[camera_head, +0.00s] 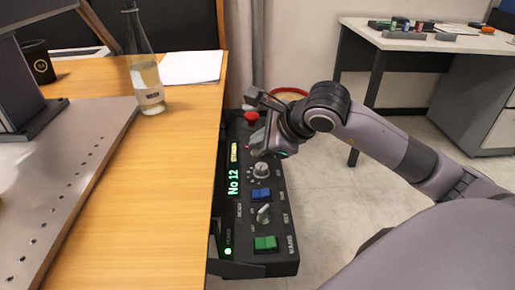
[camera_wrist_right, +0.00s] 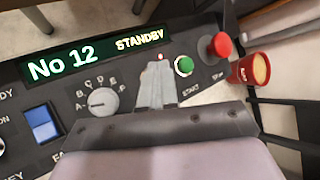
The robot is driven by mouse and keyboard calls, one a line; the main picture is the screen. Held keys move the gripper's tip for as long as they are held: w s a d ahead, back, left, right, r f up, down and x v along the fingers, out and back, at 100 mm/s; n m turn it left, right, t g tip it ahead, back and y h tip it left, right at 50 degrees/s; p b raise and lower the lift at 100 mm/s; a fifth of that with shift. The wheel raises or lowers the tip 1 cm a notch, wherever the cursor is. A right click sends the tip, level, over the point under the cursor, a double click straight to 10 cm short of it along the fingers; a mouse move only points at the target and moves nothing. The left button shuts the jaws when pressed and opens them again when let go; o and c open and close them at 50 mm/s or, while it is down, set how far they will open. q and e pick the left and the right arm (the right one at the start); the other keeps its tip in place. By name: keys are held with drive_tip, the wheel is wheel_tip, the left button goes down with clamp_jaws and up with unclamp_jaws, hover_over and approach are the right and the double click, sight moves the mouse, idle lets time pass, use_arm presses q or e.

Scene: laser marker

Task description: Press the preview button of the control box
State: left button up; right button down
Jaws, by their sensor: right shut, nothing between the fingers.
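The dark control box (camera_head: 240,215) hangs at the right edge of the wooden table. Its green display reads "No 12" and "STANDBY" in the right wrist view (camera_wrist_right: 85,55). My right gripper (camera_head: 262,143) is shut and empty over the far part of the panel. In the wrist view its fingertips (camera_wrist_right: 158,68) point at the panel between the lettered dial (camera_wrist_right: 103,102) and the green START button (camera_wrist_right: 184,66), beside a small red light. Contact cannot be told. I can read no preview label; the fingers hide part of the panel. My left gripper is not in view.
A red stop button (camera_wrist_right: 219,46) and a red round container (camera_wrist_right: 254,70) lie close to the right of the fingers. A blue switch (camera_head: 262,195), a key switch (camera_head: 264,214) and a green button (camera_head: 265,243) are nearer. A glass bottle (camera_head: 146,75) stands on the table (camera_head: 170,190).

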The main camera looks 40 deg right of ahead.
sight(261, 154)
drive_tip(key=shift+r, duration=0.55)
drive_tip(key=shift+r+p, duration=0.1)
drive_tip(key=shift+p, duration=0.2)
wheel_tip(261, 154, up, 6)
drive_tip(key=p, duration=0.3)
drive_tip(key=shift+p, duration=0.3)
